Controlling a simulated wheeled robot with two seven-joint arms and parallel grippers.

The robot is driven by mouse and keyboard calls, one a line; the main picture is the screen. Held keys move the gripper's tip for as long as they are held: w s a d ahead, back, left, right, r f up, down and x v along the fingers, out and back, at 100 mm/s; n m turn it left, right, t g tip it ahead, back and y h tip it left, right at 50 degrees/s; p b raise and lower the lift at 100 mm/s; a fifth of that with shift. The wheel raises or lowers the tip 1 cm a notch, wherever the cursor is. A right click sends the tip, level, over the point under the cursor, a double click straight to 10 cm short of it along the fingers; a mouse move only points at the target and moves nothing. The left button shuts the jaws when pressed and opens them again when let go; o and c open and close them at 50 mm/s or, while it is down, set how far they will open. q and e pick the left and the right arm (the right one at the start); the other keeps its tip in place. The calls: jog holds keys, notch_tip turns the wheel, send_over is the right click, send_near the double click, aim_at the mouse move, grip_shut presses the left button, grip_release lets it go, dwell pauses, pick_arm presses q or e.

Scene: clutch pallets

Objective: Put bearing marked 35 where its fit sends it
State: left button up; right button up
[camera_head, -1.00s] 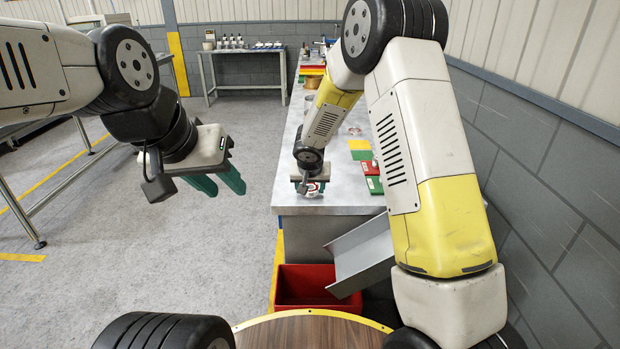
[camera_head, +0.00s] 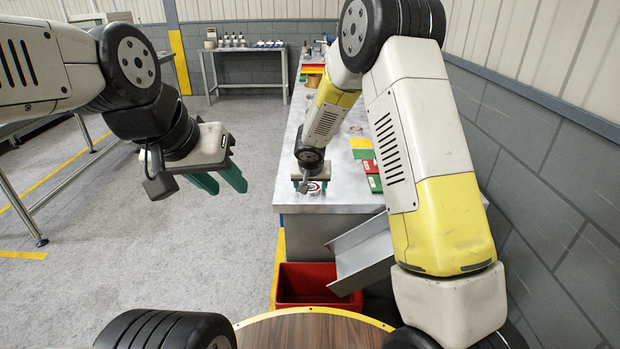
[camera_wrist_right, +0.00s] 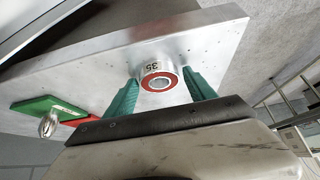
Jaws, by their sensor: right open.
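The bearing marked 35 (camera_wrist_right: 160,75) is a silver ring with a red seal. It rests on the grey bench top near its end, its 35 upside down in the right wrist view. In the head view my right gripper (camera_head: 309,187) is low at the bench's near end. My left gripper (camera_head: 229,187) is open and empty over the floor.
Green (camera_head: 374,184), red and yellow (camera_head: 360,143) plates lie on the bench, right of my right gripper. A silver part (camera_wrist_right: 48,125) sits on a green plate. A red bin (camera_head: 305,285) and a grey chute (camera_head: 362,250) are below the bench end.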

jog(key=shift+s+d+f, duration=0.15)
jog(key=shift+d+f, duration=0.25)
jog(key=shift+d, duration=0.15)
jog(key=shift+r, duration=0.3)
jog(key=w+v, duration=0.1)
jog(key=v, duration=1.1)
jog(key=s+d+r, duration=0.6)
jog(key=r, duration=0.2)
jog(key=s+d+r, duration=0.2)
jog(key=s, duration=0.5)
jog(key=s+d+r+y, duration=0.1)
jog(key=s+d+r, duration=0.1)
jog(key=s, duration=0.6)
jog(key=s+d+r+y, duration=0.1)
jog(key=s+d+r, duration=0.1)
jog(key=s, duration=0.6)
jog(key=shift+d+n, duration=0.3)
jog(key=shift+d, duration=0.35)
